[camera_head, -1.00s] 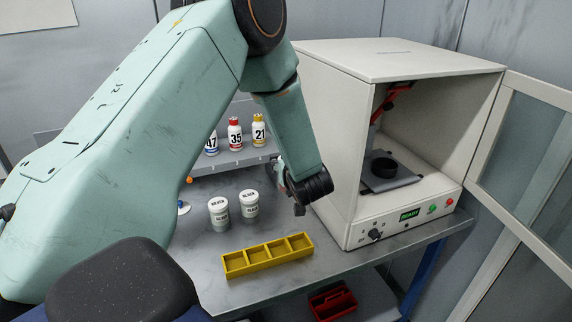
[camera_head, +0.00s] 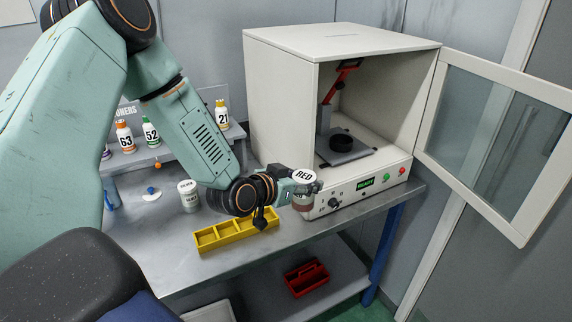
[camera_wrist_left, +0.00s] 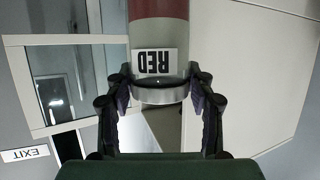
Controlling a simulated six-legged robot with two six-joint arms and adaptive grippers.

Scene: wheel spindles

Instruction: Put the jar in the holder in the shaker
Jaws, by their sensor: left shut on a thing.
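A jar with a white lid marked RED (camera_head: 304,175) is held by my left gripper (camera_head: 303,189), in front of the shaker's lower front panel. In the left wrist view the jar (camera_wrist_left: 158,32) shows a RED label and a red band, with the fingers of my left gripper (camera_wrist_left: 160,95) closed on both sides of it. The shaker (camera_head: 270,95) is a white cabinet with its door open. Inside, a black round holder (camera_head: 341,141) sits on a grey plate (camera_head: 343,157) and looks empty. A red clamp arm (camera_head: 336,86) is raised above it. My right gripper is out of view.
The open glazed door (camera_head: 500,105) stands out to the right. A yellow compartment tray (camera_head: 236,233) and a white-lidded jar (camera_head: 189,195) are on the table (camera_head: 160,245). Numbered bottles (camera_head: 124,137) stand on a rack behind. A red caddy (camera_head: 306,277) is below.

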